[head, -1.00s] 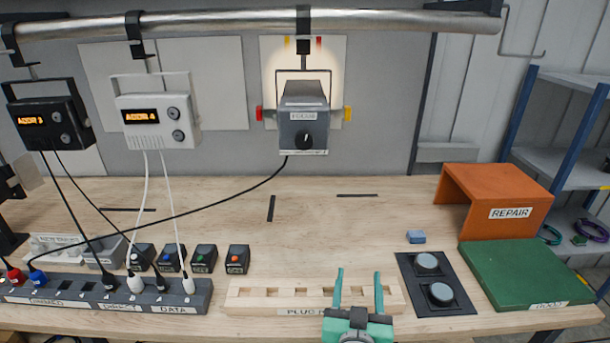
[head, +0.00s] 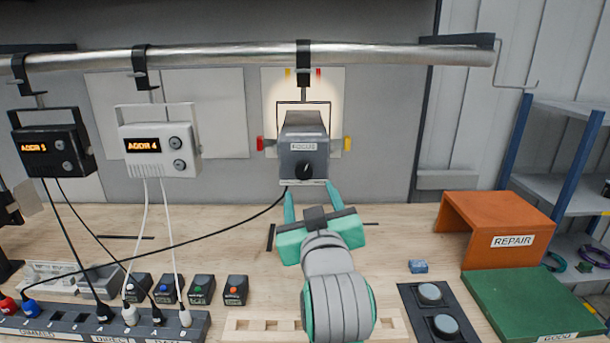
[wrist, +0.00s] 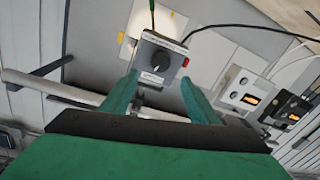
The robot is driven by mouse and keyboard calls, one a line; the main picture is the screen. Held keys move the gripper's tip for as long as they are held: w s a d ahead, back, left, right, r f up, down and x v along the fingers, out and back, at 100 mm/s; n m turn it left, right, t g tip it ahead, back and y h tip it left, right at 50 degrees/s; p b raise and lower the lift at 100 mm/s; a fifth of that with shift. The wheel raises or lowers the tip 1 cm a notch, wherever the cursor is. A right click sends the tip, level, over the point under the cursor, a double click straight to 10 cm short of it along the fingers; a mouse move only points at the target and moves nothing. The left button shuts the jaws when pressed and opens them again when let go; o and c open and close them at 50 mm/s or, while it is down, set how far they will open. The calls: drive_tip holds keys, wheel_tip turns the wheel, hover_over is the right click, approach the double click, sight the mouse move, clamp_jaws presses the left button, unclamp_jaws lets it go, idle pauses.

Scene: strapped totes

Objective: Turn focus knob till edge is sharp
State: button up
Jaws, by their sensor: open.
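The grey lamp (head: 304,128) hangs from the metal pipe by a black clamp. Its front carries a FOCUS label and a black focus knob (head: 305,170) with a pale pointer line. In the wrist view the knob (wrist: 160,67) shows ahead, between the fingertips. Behind the lamp, a bright patch of light (head: 282,87) falls on a pale panel; I cannot tell how sharp its edge is. My teal gripper (head: 309,188) is open and empty, just below and in front of the lamp, apart from the knob as far as I can tell.
Two fixtures, one black (head: 52,150) and one white (head: 160,148), hang at left with cables down to a power strip (head: 75,322). A black cable runs from the lamp leftward. An orange REPAIR stand (head: 500,228) and green GOOD board (head: 535,303) sit at right.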

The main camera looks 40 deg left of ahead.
sight(304, 173)
drive_tip(key=x, duration=1)
drive_tip(key=shift+w+a, duration=0.25)
drive_tip(key=shift+a, duration=0.05)
drive_tip(key=shift+c, duration=0.3)
drive_tip(key=c, duration=1)
